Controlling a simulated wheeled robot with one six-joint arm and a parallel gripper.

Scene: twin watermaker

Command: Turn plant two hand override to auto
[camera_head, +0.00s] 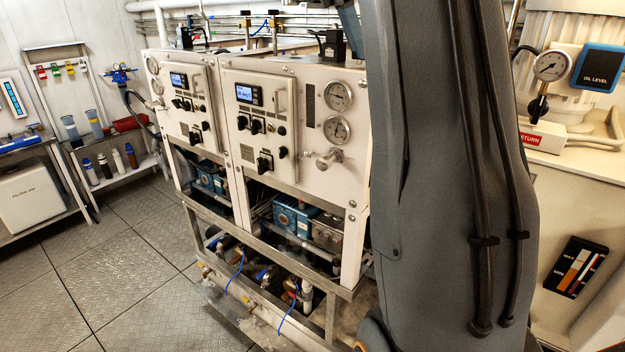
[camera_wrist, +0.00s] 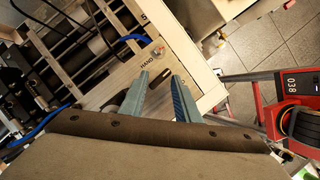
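In the wrist view, a pale panel carries the printed word HAND and a small round red-and-silver knob or switch (camera_wrist: 158,51) beside it. Its exact setting is too small to read. The fingertips point toward the panel, just below the knob in the picture. I cannot tell whether they touch the panel. In the head view, two white machine panels stand side by side, a left one (camera_head: 175,125) and a right one (camera_head: 290,150), with dark knobs and small displays. My gripper is not visible there.
My grey arm fills the head view's right middle and hides what is behind it. A steel frame (camera_head: 275,250) with pipes and blue cables stands below the panels. Tiled floor (camera_head: 110,270) is open at left. A red unit marked 038 (camera_wrist: 290,82) lies right in the wrist view.

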